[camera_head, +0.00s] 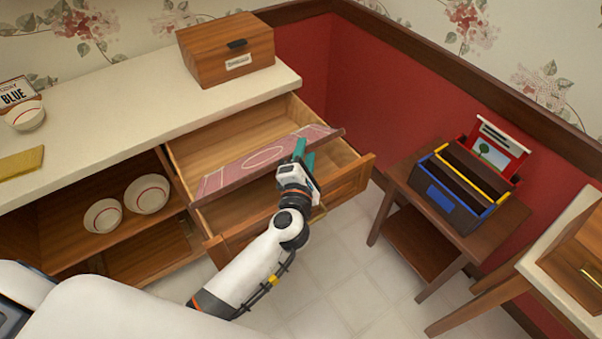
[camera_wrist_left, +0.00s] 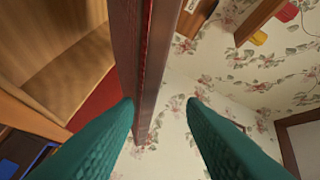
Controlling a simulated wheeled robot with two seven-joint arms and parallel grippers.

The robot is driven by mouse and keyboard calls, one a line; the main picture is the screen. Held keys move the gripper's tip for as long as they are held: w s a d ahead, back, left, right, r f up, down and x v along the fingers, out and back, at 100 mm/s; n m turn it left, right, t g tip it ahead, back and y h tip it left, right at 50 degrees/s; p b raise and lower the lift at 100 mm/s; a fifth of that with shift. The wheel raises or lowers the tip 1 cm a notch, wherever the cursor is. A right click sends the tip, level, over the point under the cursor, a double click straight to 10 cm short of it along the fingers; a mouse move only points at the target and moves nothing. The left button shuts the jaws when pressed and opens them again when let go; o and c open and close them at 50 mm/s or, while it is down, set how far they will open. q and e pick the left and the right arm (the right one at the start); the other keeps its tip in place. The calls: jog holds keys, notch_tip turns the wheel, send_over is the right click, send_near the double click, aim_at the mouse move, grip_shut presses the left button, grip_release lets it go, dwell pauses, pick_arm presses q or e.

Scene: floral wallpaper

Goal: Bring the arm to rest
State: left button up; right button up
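My left arm reaches in from the lower left of the head view. Its gripper (camera_head: 303,152), with teal fingers, is over the open drawer, at the front edge of a pink board (camera_head: 235,171) with white lines. In the left wrist view the fingers of my left gripper (camera_wrist_left: 164,108) stand apart. The dark reddish edge of the board (camera_wrist_left: 140,70) runs between them, close to the left finger; I cannot tell whether they touch. The board lies tilted across the drawer (camera_head: 205,150). My right gripper is not in view.
A wooden box (camera_head: 215,55) stands on the white counter (camera_head: 120,105). Bowls (camera_head: 147,194) sit on the shelf below. To the right, a small brown table (camera_head: 505,222) holds a colourful divided organizer (camera_head: 450,207). Tiled floor (camera_head: 345,265) is clear between the drawer and that table.

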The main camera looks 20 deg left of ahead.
pick_arm(q)
jog(key=s+d+r+m+h, duration=0.3)
jog(key=s+d+m+h, duration=0.25)
jog(key=m, duration=0.25)
jog(key=s+d+r+m+h, duration=0.4)
jog(key=s+m+h, duration=0.3)
jog(key=m, duration=0.1)
jog(key=s+f+m+g, duration=0.5)
jog(key=f+m+g, duration=0.2)
jog(key=f+m, duration=0.15)
jog(key=s+a+f+m+g+y, duration=0.1)
jog(key=s+a+f+g+y, duration=0.35)
jog(key=s+a, duration=0.2)
jog(key=s+a+f+m+g+y, duration=0.25)
jog(key=s+a+f+y, duration=0.25)
jog(key=a, duration=0.3)
notch_tip(320, 180, down, 24)
jog(key=g, duration=0.1)
jog(key=s+a+f+g, duration=0.1)
jog(key=s+a+f, duration=0.1)
jog(key=s+f, duration=1.5)
jog(key=shift+s+a+f+g+b, duration=0.15)
jog(key=shift+a+f+g+b, duration=0.15)
jog(key=shift+a+f+b, duration=0.1)
